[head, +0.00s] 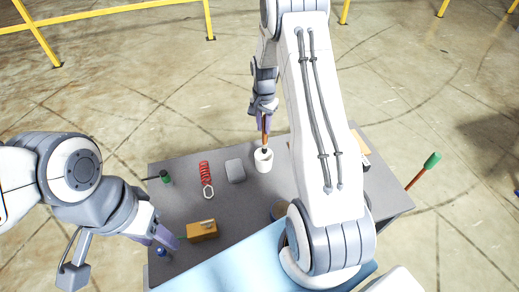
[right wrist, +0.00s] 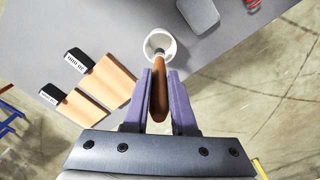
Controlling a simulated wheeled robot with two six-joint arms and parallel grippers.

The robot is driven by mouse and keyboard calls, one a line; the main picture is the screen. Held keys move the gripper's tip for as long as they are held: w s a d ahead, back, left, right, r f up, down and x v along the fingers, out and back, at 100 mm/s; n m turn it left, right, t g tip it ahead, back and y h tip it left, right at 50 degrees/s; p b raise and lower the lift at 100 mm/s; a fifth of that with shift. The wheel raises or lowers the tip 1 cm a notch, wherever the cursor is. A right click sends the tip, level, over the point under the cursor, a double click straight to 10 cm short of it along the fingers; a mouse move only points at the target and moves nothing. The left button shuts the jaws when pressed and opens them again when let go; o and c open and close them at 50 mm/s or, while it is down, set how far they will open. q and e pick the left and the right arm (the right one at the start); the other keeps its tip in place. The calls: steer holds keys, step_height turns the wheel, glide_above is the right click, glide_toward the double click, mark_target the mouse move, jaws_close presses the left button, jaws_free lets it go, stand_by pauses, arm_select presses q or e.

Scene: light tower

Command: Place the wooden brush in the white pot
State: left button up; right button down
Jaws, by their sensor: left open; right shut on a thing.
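The wooden brush (right wrist: 159,85) has a brown handle and hangs upright between the purple fingers of my right gripper (right wrist: 160,75). In the head view, my right gripper (head: 264,118) is directly above the white pot (head: 263,164), a small round cup near the table's back edge. The brush's lower end is at the pot's mouth, and in the right wrist view it overlaps the opening of the pot (right wrist: 172,52). I cannot tell how deep it reaches. My left gripper (head: 168,238) is open over the table's left side, far from the pot.
The grey table (head: 225,205) holds a grey case (head: 235,171), a red coil (head: 205,173), an orange-brown box (head: 202,230) and a green-topped item (head: 165,177). Two wooden blocks with black ends (right wrist: 108,78) lie beside the pot. A green-tipped handle (head: 424,170) sticks out at the right.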

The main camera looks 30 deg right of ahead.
mark_target(263, 145)
step_height(263, 145, down, 8)
steer(key=shift+p, duration=1.05)
steer(key=shift+f, duration=0.1)
steer(key=c, duration=0.7)
jaws_free()
steer(key=shift+a, duration=0.1)
